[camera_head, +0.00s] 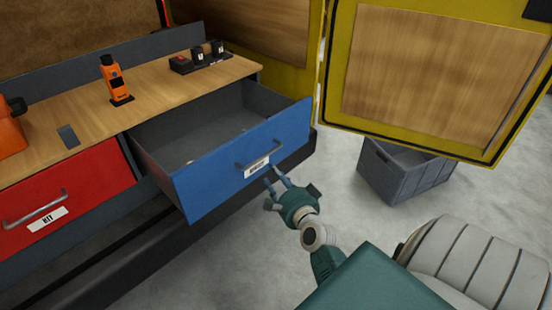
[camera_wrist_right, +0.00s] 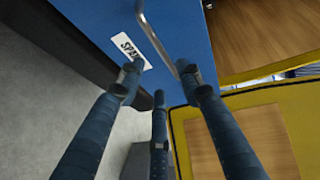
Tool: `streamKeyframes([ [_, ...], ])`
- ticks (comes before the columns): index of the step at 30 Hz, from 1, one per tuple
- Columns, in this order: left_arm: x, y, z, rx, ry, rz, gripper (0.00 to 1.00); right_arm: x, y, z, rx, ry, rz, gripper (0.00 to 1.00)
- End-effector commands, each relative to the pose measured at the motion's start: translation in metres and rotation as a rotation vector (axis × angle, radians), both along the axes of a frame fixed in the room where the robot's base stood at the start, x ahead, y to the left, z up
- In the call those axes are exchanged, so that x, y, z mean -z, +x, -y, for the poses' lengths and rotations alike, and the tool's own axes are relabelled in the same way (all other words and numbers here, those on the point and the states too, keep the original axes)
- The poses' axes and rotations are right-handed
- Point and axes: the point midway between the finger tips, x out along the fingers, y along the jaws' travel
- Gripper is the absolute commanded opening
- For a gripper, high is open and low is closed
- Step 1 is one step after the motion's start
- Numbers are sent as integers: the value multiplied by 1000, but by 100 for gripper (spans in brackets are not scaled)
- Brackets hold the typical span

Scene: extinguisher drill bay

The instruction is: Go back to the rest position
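My right gripper (camera_head: 274,176) is just in front of the blue drawer (camera_head: 215,178), below and right of its handle (camera_head: 259,154). The drawer is pulled open and its inside shows. In the right wrist view the gripper's fingers (camera_wrist_right: 160,84) are spread apart with nothing held between them. The drawer handle (camera_wrist_right: 152,30) shows past the fingertips, beside a white label (camera_wrist_right: 130,48) partly covered by a finger. I cannot tell whether a fingertip touches the handle. My left gripper is not in view.
A wooden worktop (camera_head: 150,92) carries an orange device (camera_head: 115,80) and small black items (camera_head: 200,56). A red drawer (camera_head: 75,190) is shut at left. A yellow-framed door panel (camera_head: 430,75) hangs above a grey crate (camera_head: 405,172). Grey floor is clear around the crate.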

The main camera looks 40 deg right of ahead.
Motion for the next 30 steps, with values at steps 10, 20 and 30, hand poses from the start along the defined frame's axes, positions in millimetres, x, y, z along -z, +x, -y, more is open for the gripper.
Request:
streamKeyframes([
  [10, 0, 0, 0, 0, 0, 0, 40, 0, -2, -1, 0, 0, -1, 36],
  [20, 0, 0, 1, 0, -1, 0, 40, 10, -1, -5, -11, -9, -22, 36],
  [30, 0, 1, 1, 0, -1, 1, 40, 196, -33, -92, -283, -258, -437, 36],
])
